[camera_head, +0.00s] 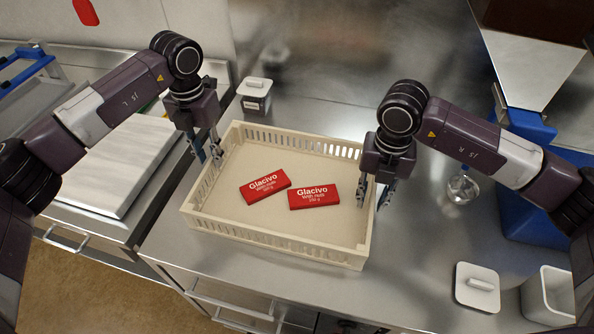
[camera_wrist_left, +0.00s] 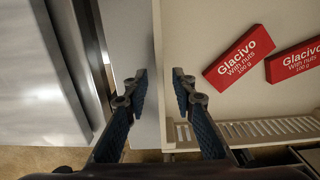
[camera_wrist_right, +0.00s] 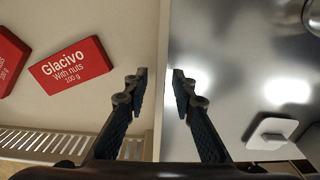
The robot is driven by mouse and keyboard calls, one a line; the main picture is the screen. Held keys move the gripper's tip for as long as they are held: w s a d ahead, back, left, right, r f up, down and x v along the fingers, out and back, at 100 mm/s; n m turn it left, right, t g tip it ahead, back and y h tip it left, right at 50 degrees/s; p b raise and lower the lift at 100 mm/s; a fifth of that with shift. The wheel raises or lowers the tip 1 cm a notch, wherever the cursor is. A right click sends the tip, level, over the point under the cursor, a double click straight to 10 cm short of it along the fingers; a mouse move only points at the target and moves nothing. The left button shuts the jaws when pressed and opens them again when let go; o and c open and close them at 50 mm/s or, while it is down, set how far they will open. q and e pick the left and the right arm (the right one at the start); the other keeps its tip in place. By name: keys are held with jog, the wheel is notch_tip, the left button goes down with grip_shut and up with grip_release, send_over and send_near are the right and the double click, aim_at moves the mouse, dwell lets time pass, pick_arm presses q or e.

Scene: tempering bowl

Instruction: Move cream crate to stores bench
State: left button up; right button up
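The cream crate (camera_head: 270,245) sits on a steel bench, with slatted walls and two red Glacivo packs (camera_head: 264,187) (camera_head: 314,196) lying flat inside. My left gripper (camera_head: 208,152) is at the crate's left wall; in the left wrist view its fingers (camera_wrist_left: 157,85) are apart, with the wall's edge between them. My right gripper (camera_head: 374,194) is at the right wall; in the right wrist view its fingers (camera_wrist_right: 157,85) are apart, one on each side of the wall. Neither gripper is visibly closed on the wall.
A small lidded container (camera_head: 255,95) stands behind the crate. A white lid (camera_head: 477,285) and a white open container (camera_head: 548,297) are at the front right. A glass flask (camera_head: 462,188) and a blue bin (camera_head: 530,205) are to the right. A pale board (camera_head: 120,165) lies left.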

pick_arm(q)
notch_tip(320, 180, up, 8)
pick_arm(e)
jog(key=shift+r, duration=0.1)
pick_arm(q)
jog(key=shift+r, duration=0.1)
pick_arm(e)
notch_tip(320, 180, up, 12)
dwell(0.3)
pick_arm(q)
jog(key=shift+s, duration=0.1)
dwell(0.4)
